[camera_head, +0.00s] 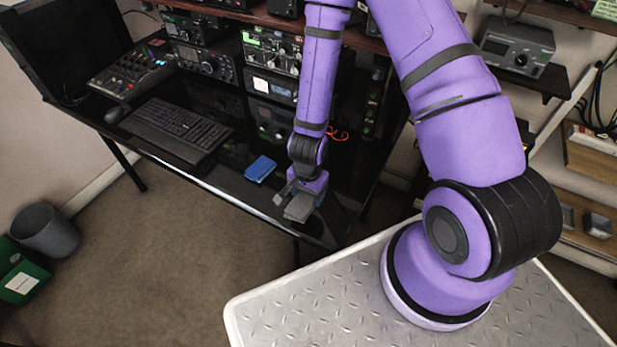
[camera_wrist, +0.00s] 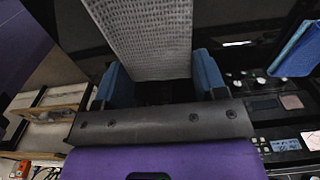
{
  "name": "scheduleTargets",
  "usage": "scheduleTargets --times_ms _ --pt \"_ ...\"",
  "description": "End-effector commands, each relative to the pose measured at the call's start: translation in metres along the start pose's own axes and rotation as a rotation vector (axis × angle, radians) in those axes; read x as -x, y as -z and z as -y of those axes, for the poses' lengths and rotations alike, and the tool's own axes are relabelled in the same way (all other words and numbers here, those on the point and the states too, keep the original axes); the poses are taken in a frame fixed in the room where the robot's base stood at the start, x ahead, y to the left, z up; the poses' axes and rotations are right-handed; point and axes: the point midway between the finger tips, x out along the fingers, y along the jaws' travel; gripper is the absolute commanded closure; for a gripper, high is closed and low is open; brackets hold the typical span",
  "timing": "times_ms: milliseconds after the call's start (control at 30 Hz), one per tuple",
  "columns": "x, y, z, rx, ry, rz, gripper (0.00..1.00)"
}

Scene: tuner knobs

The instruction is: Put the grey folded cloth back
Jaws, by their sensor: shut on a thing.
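My gripper (camera_head: 301,197) is over the right front part of the black desk. It is shut on the grey folded cloth (camera_head: 299,208), which sticks out toward the desk's front edge. In the wrist view the cloth (camera_wrist: 146,38) is a grey textured slab between the two blue fingertips of my gripper (camera_wrist: 158,82). I cannot tell whether the cloth touches the desk. A blue folded cloth (camera_head: 260,168) lies on the desk to the left of my gripper, and it also shows at the right of the wrist view (camera_wrist: 297,48).
The black desk (camera_head: 221,172) holds a keyboard (camera_head: 174,127), a mixer (camera_head: 130,70) and stacked radio sets (camera_head: 271,52) at the back. A grey bin (camera_head: 45,229) stands on the floor at left. The desk strip around the blue cloth is mostly clear.

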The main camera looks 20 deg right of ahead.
Motion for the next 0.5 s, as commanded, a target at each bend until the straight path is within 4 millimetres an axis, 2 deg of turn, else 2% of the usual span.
scheduleTargets --times_ms 33,300,500 --pt "-0.001 0.011 0.006 -0.002 0.002 -0.004 0.54" --pt "-0.007 0.065 0.034 0.003 0.001 -0.005 0.54" --pt "-0.009 0.084 0.043 0.002 -0.001 -0.002 0.54"
